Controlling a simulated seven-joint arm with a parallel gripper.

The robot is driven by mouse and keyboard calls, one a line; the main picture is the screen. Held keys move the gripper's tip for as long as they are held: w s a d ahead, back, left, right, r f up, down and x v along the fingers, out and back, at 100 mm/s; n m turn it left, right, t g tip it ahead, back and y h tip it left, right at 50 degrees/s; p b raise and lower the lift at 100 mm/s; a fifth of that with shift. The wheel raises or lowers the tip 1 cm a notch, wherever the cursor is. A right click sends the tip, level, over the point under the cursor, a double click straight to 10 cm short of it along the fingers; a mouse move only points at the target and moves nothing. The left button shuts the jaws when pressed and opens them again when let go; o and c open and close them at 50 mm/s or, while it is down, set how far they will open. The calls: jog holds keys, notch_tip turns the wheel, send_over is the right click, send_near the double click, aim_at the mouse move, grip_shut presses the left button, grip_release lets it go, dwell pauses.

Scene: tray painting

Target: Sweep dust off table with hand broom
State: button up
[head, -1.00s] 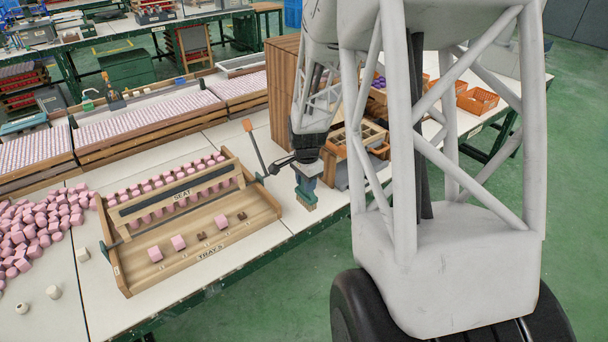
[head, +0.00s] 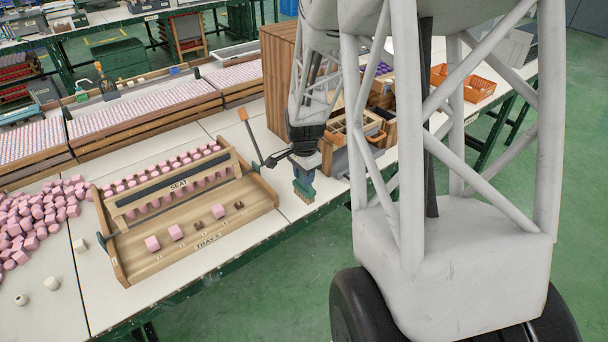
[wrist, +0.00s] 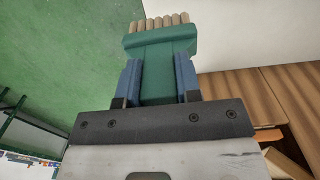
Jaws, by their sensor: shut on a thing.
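My gripper (head: 306,166) is shut on the hand broom (head: 303,187), which has a green-teal body and tan bristles pointing down. In the head view the broom is just right of the wooden tray fixture, over the white table (head: 285,205) near its front edge. I cannot tell whether the bristles touch the table. In the wrist view my gripper's blue fingers (wrist: 158,80) clasp the green broom (wrist: 160,50) on both sides, with its bristle tufts at the far end. No dust can be made out on the table.
A wooden fixture marked SEAT and TRAY (head: 190,245) holds pink blocks. Loose pink blocks (head: 35,220) lie at the left. An orange-tipped lever (head: 243,115) rises near the broom. A wooden cabinet (head: 278,85) and organiser boxes (head: 350,140) stand behind. The table's front edge drops to green floor.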

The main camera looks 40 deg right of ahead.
jog(key=shift+c, duration=1.1)
jog(key=shift+w+a+r, duration=0.3)
jog(key=shift+w+a, duration=0.05)
jog(key=shift+w, duration=0.05)
jog(key=w+a+r+n, duration=0.1)
jog(key=w+a+r, duration=0.5)
jog(key=a, duration=0.6)
jog(key=w+a+r+n, duration=0.2)
jog(key=w+a+r, duration=0.3)
jog(key=a, duration=0.7)
jog(key=w+a+r+n, duration=0.1)
jog(key=w+a+r, duration=0.5)
jog(key=a, duration=0.6)
jog(key=a+f+n, duration=0.1)
jog(key=a+f, duration=0.2)
jog(key=a, duration=1)
jog(key=a+f+n, duration=0.1)
jog(key=a+f, duration=0.2)
jog(key=a, duration=1)
jog(key=s+a+f+n, duration=0.1)
jog(key=s+a+f, duration=0.2)
jog(key=a, duration=0.5)
jog(key=s+a+f+n, duration=0.1)
jog(key=s+a, duration=0.3)
jog(key=a, duration=0.5)
jog(key=s+a+f+n, duration=0.1)
jog(key=s+a+f, duration=0.3)
jog(key=a, duration=0.4)
jog(key=shift+a+f, duration=0.3)
jog(key=shift+a, duration=0.05)
